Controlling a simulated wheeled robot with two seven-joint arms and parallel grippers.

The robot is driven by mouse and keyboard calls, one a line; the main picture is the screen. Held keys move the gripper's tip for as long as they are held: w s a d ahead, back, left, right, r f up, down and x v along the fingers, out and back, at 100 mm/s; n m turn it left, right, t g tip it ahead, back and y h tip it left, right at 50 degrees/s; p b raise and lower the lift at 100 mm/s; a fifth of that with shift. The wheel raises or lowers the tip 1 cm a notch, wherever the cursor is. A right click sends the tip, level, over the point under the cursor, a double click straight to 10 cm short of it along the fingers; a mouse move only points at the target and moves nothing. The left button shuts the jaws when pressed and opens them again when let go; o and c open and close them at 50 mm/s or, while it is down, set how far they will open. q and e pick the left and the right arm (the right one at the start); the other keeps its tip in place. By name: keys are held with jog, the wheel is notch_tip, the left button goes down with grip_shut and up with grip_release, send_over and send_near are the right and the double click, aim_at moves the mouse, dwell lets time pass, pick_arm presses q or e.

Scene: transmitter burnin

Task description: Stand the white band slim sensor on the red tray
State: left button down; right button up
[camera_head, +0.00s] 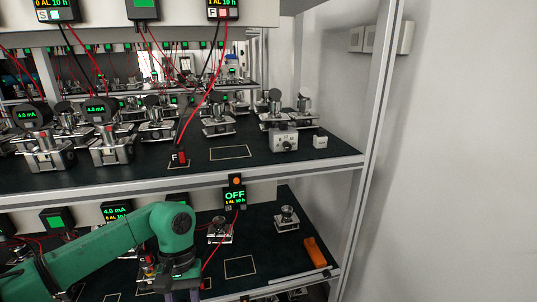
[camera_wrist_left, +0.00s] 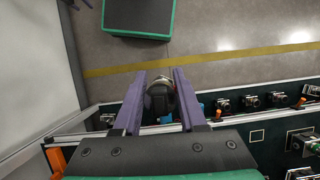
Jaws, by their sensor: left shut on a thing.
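My left gripper (camera_head: 182,291) is at the bottom edge of the head view, in front of the lower shelf, with the fingertips cut off. In the left wrist view the purple fingers of my left gripper (camera_wrist_left: 159,80) are shut on a dark, round-headed sensor (camera_wrist_left: 160,98) with a silvery part behind it. Whether its band is white cannot be told from this angle. Several similar sensors stand on the shelves, too small to read their bands. No red tray can be made out in either view. My right gripper is not in view.
The upper shelf (camera_head: 262,171) carries sensors on metal manifolds, a white-grey box with a knob (camera_head: 284,141) and a red plug (camera_head: 182,156). The lower shelf has an outlined free spot (camera_head: 240,267), an orange block (camera_head: 315,252) and hanging red cables. A metal post (camera_head: 373,120) bounds the right.

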pick_arm(q)
jog(key=shift+s+f+m+y+p, duration=0.2)
jog(key=shift+s+m+p, duration=0.35)
jog(key=shift+p, duration=0.75)
jog(key=shift+s+f+m+y+p, duration=0.15)
jog(key=shift+s+m+p, duration=0.4)
jog(key=shift+p, duration=0.7)
